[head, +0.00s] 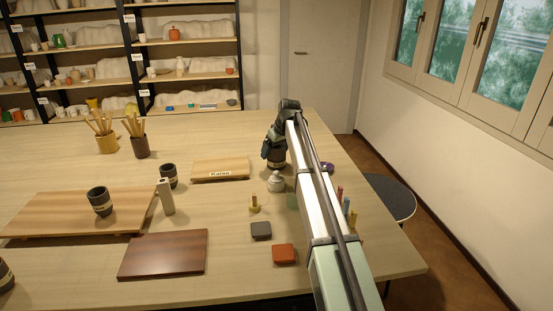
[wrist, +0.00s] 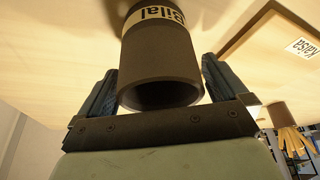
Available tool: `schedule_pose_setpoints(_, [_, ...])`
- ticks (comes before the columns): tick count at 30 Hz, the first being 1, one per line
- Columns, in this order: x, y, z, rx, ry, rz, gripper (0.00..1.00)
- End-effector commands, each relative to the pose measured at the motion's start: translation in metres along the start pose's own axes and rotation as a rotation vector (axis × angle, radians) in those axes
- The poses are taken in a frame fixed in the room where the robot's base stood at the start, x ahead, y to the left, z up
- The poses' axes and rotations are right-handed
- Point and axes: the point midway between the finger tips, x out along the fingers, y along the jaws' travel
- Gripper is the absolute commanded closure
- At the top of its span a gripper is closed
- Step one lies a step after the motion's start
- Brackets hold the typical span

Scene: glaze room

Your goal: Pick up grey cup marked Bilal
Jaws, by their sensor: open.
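The grey cup marked Bilal (wrist: 160,50) is dark, with a cream name band, and stands on the table in the wrist view. Its open rim faces my palm. My gripper (wrist: 160,72) is open, with one finger on each side of the cup. A gap shows beside the left finger near the rim; whether the right finger touches cannot be told.
Similar dark cups stand on a wooden board (head: 60,222), beside it (head: 168,176) and at the left edge (head: 6,276). The Kaisa board (head: 220,165) is left of my gripper. A pale knobbed object (head: 276,183) stands just in front. Brush pots (head: 140,147) stand further left.

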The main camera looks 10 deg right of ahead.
Motion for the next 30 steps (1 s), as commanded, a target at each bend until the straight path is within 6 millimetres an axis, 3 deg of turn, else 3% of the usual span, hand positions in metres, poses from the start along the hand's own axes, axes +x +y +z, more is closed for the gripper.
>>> schedule_pose_setpoints(7, [0.0023, 0.0001, 0.0000, 0.000, 0.000, 0.001, 0.00])
schedule_pose_setpoints(24, [0.0020, 0.0001, -0.0001, 0.000, 0.000, 0.000, 0.55])
schedule_pose_setpoints(30, [0.0016, 0.0001, -0.0003, 0.000, 0.001, 0.001, 0.55])
